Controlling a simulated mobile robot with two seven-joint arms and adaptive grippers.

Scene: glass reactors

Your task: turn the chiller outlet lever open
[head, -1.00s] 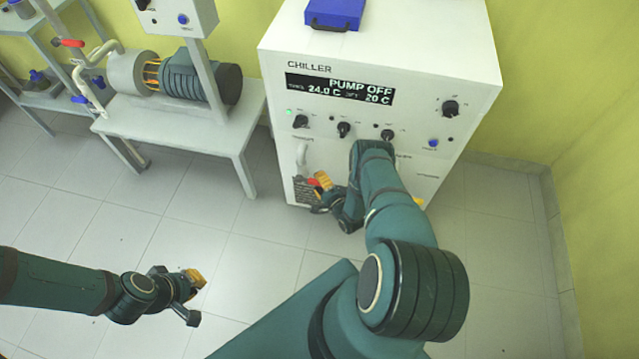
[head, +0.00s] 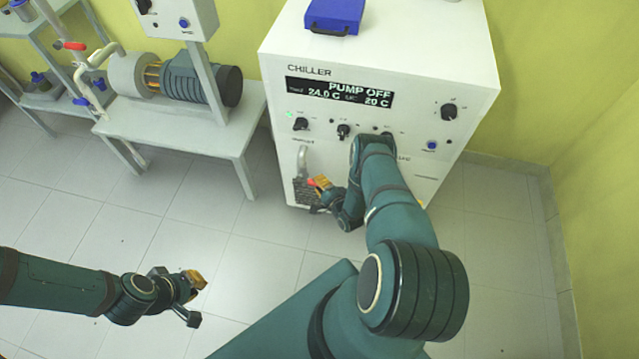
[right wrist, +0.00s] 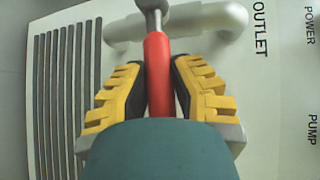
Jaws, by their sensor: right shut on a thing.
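The chiller (head: 420,120) is a white cabinet with a black display reading PUMP OFF, 24.0 C and 20 C. Its outlet lever (right wrist: 158,70) has a red handle and a metal pivot next to the word OUTLET in the right wrist view. My right gripper (right wrist: 159,85) has its yellow-padded fingers shut on the red handle, one on each side. In the head view the lever's red tip (head: 311,182) shows beside the right gripper (head: 320,195), low on the chiller front. My left gripper (head: 196,298) is open and empty above the floor at lower left.
A grey outlet pipe (right wrist: 205,20) runs behind the lever; vent slots lie left of it. Knobs (head: 300,124) line the chiller front. A blue case (head: 334,15) lies on top. A low bench (head: 215,135) with a motor stands to the left. The floor between is clear.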

